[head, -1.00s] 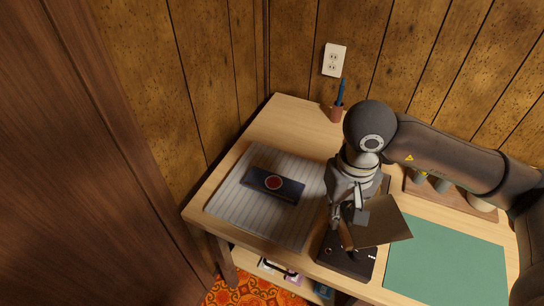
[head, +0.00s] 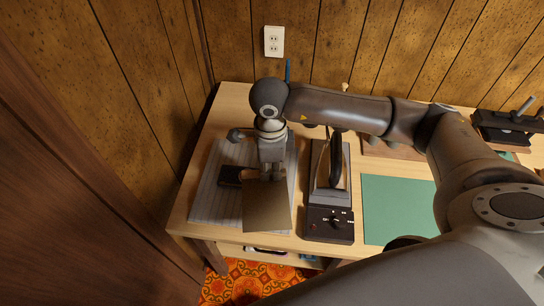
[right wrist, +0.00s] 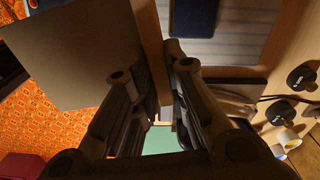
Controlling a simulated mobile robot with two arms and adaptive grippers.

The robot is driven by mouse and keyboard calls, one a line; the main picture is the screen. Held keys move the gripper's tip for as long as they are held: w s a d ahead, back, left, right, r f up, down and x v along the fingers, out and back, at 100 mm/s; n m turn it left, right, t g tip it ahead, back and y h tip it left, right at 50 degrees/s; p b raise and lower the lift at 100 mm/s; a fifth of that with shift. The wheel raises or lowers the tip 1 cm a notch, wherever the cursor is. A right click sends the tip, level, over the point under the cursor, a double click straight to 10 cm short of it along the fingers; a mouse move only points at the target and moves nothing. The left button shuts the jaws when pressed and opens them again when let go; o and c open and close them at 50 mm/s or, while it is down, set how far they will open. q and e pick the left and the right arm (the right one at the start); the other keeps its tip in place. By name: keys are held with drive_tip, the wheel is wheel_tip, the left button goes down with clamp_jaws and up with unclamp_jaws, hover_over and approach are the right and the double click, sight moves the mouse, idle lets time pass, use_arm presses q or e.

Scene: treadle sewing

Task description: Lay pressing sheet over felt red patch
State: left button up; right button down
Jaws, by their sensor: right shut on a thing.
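My right gripper (head: 268,176) is shut on the brown pressing sheet (head: 266,207) by its back edge. The sheet hangs over the front right of the striped pad (head: 212,201). In the right wrist view the gripper (right wrist: 166,85) holds a light wooden strip (right wrist: 150,50) along the sheet (right wrist: 75,45). The dark blue felt piece (head: 229,176) lies on the pad, left of the gripper; its corner shows in the right wrist view (right wrist: 205,15). The red patch is hidden. I cannot tell whether the sheet touches the pad. My left gripper is not in view.
An iron (head: 336,160) stands on a dark base with controls (head: 330,224), close right of the sheet. A green mat (head: 395,207) lies further right. A blue pen (head: 288,70) stands at the back. The front table edge is near the sheet.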

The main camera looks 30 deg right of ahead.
drive_tip(key=w+f+m+p, duration=0.1)
drive_tip(key=m, duration=0.5)
drive_tip(key=w+d+f+m+p, duration=0.1)
drive_tip(key=m+p, duration=0.1)
drive_tip(key=m, duration=0.5)
drive_tip(key=f+m+p, duration=0.1)
drive_tip(key=m+p, duration=0.1)
drive_tip(key=m, duration=0.5)
drive_tip(key=shift+w+d+f, duration=0.25)
drive_tip(key=shift+w+d, duration=0.15)
drive_tip(key=shift+f+b, duration=1.65)
drive_tip(key=shift+f, duration=1.1)
drive_tip(key=shift+f+b, duration=0.4)
drive_tip(key=shift+f, duration=0.05)
drive_tip(key=c, duration=1.4)
unclamp_jaws()
drive_tip(key=shift+o, duration=0.2)
